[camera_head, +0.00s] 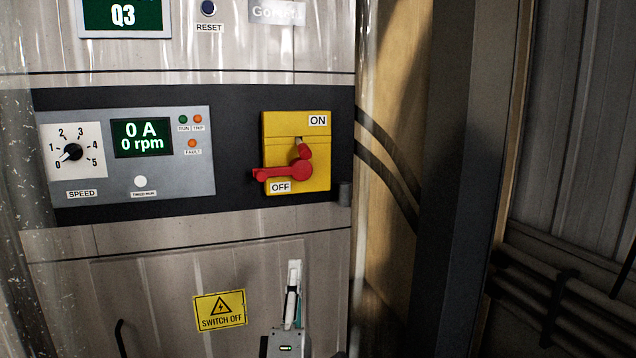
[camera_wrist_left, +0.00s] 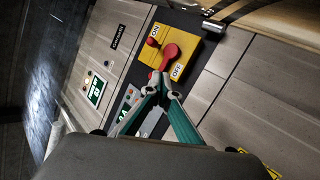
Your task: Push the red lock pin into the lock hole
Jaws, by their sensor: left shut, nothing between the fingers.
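The yellow switch plate (camera_head: 319,165) is on the dark panel, with ON at its top and OFF at its bottom. Its red handle (camera_head: 281,172) points left, beside the OFF label. The red lock pin (camera_head: 304,151) juts out above the handle's hub. It also shows in the left wrist view (camera_wrist_left: 152,42), in the upper part of the plate (camera_wrist_left: 187,33). I cannot clearly make out the lock hole. My left gripper (camera_head: 294,266) is below the plate, shut and empty. In the left wrist view its fingertips (camera_wrist_left: 161,84) appear just in front of the red handle.
A grey speed and display panel (camera_head: 160,160) lies left of the switch. A small dark cylinder (camera_head: 344,193) juts out at the plate's lower right. Black cables (camera_head: 385,150) and a dark post (camera_head: 455,180) stand to the right. The cabinet front below is mostly flat.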

